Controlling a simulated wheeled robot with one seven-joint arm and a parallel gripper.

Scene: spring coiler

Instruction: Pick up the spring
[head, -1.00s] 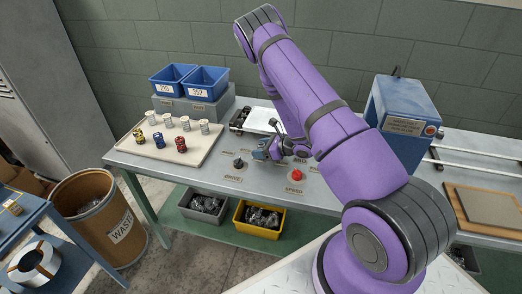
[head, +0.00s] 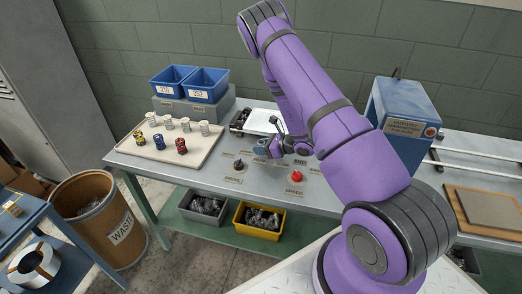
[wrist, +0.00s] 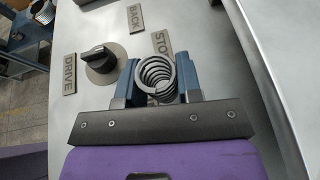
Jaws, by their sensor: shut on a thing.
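In the wrist view a grey coiled spring (wrist: 157,77) sits between the two blue fingers of my gripper (wrist: 157,82), which is shut on it. Its open round end faces the camera. In the head view my gripper (head: 268,149) is above the bench panel near the knobs; the spring cannot be made out there behind the arm and fingers.
A black DRIVE knob (wrist: 100,58) is just left of my gripper. A red SPEED button (head: 296,176) is to its right. A tray (head: 188,152) with several coloured and pale springs stands left, blue bins (head: 207,82) behind. A blue machine (head: 402,120) stands right.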

